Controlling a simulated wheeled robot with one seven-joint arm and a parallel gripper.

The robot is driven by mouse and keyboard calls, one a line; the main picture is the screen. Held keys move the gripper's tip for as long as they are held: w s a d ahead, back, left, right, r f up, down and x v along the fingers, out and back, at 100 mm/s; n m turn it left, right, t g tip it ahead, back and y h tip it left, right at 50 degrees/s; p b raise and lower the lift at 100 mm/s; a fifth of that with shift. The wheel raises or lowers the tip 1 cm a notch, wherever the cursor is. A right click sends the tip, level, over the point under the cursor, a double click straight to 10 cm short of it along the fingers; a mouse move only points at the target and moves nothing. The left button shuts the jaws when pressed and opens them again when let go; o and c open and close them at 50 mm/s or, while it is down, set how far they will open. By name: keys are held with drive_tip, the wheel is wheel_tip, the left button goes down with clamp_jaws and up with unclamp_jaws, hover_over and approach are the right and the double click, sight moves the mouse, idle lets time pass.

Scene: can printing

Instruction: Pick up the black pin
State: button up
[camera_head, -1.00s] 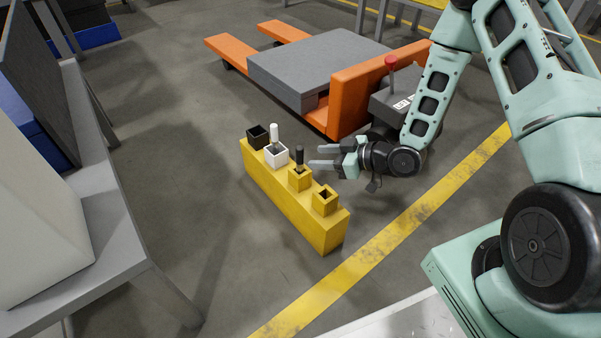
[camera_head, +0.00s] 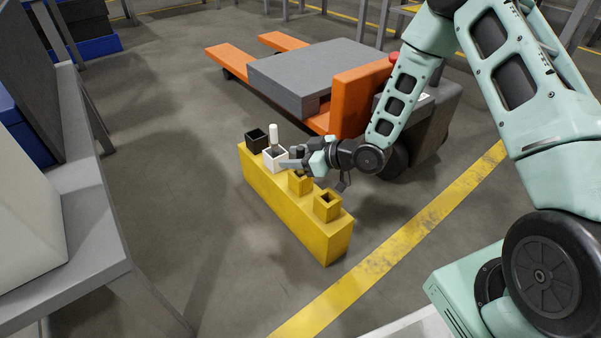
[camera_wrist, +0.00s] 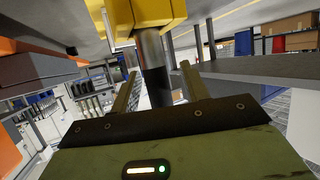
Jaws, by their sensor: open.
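The black pin (camera_wrist: 157,82) stands in a yellow socket of the long yellow block (camera_head: 295,215). In the wrist view its dark end lies between the two spread fingers of my gripper (camera_wrist: 158,88), and its grey shank runs to the yellow block (camera_wrist: 160,14). In the head view my gripper (camera_head: 292,163) is level beside the block, its fingers across the pin, which is mostly hidden. My gripper is open. I cannot tell whether either finger touches the pin.
A white pin (camera_head: 273,138) stands in the white socket (camera_head: 275,160). The black socket (camera_head: 257,139) and the nearest yellow socket (camera_head: 327,206) look empty. An orange pallet truck (camera_head: 356,95) stands behind; a grey table (camera_head: 95,220) is at left.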

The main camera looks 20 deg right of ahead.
drive_tip(key=shift+r, duration=0.1)
clamp_jaws()
